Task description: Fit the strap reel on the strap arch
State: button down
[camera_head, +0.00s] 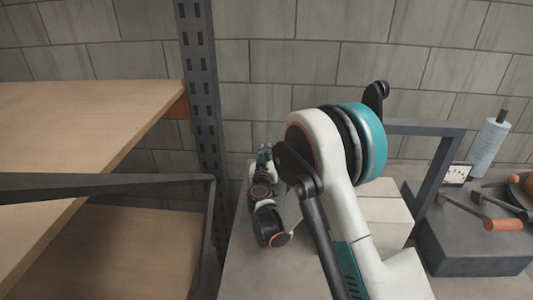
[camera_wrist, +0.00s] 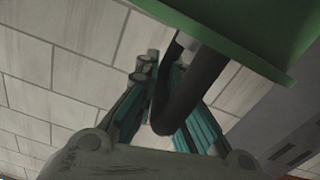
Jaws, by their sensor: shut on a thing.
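My gripper (camera_wrist: 163,78) shows in the wrist view, with its teal-and-dark fingers closed around a dark curved piece (camera_wrist: 190,97). This piece runs up between the fingers toward a wide green panel (camera_wrist: 225,28) across the top; whether the two are joined I cannot tell. I cannot say for sure which of these is the strap reel. In the head view my gripper is small and far off beyond my arm, its grip too small to read. A dark grey arch-shaped frame (camera_head: 420,127) stands right of my arm; whether it is the strap arch is unclear.
A wooden shelf (camera_head: 80,120) with a dark upright post (camera_head: 200,110) stands at the left. A dark bench (camera_head: 470,248) at the right bears orange-handled tools (camera_head: 500,225) and a pale blue roll (camera_head: 488,148). A brick wall (camera_head: 280,60) closes the back.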

jog(key=shift+f, duration=0.55)
dwell(0.5)
jog(key=c, duration=1.6)
grip_release()
jog(key=shift+s, duration=0.1)
